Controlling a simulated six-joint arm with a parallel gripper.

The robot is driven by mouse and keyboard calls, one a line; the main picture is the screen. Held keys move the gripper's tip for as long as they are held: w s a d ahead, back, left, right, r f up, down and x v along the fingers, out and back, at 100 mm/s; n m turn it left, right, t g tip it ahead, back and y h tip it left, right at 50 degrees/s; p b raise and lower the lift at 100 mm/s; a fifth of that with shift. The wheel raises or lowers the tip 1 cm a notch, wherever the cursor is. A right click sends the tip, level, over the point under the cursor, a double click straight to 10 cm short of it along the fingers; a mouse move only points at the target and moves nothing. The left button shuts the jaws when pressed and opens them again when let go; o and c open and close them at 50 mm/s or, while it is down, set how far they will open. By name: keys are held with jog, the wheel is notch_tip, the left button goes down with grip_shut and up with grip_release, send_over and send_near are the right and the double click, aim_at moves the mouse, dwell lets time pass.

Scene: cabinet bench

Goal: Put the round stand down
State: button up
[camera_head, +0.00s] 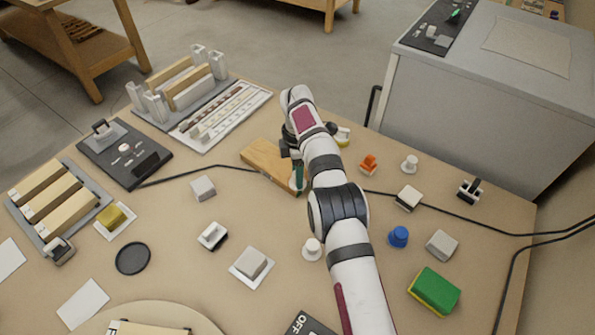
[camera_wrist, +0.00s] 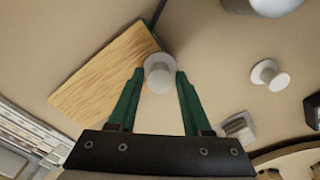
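The round stand (camera_wrist: 159,70) is a small pale grey-white round piece. In the wrist view it sits between the green fingertips of my gripper (camera_wrist: 159,76), which touch it on both sides. My gripper is shut on it, over the corner of a wooden board (camera_wrist: 98,82). How far the stand is above the surface cannot be told. In the head view my gripper (camera_head: 298,176) points down at the right end of the board (camera_head: 266,157). The stand is hidden there by the fingers and arm.
A white knob-like piece (camera_head: 312,249) stands beside my arm; it may be the one in the wrist view (camera_wrist: 268,74). A grey block (camera_head: 203,188) lies left of the gripper. A black cable (camera_head: 190,174) runs past the board.

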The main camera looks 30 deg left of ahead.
jog(key=shift+o, duration=1)
notch_tip(320, 180, up, 8)
jog(key=shift+f, duration=0.1)
jog(key=s+d+r+m, duration=0.3)
jog(key=d+r+m, duration=0.55)
jog(key=d, duration=0.45)
jog(key=s+d+r+m, duration=0.2)
jog(key=d+r+m, duration=0.65)
jog(key=d, duration=0.45)
jog(key=s+d+f+m, duration=0.2)
jog(key=s+d+m, duration=0.1)
jog(key=s+m, duration=0.2)
jog(key=s+d+f+m+y, duration=0.1)
jog(key=s+d+f+m, duration=0.2)
jog(key=s, duration=0.7)
jog(key=s+d+f+m, duration=0.2)
jog(key=s+d+m, duration=0.3)
jog(key=s+m, duration=0.2)
jog(key=shift+s+f+m+y, duration=0.3)
jog(key=shift+s+f+y, duration=0.1)
jog(key=shift+s, duration=0.2)
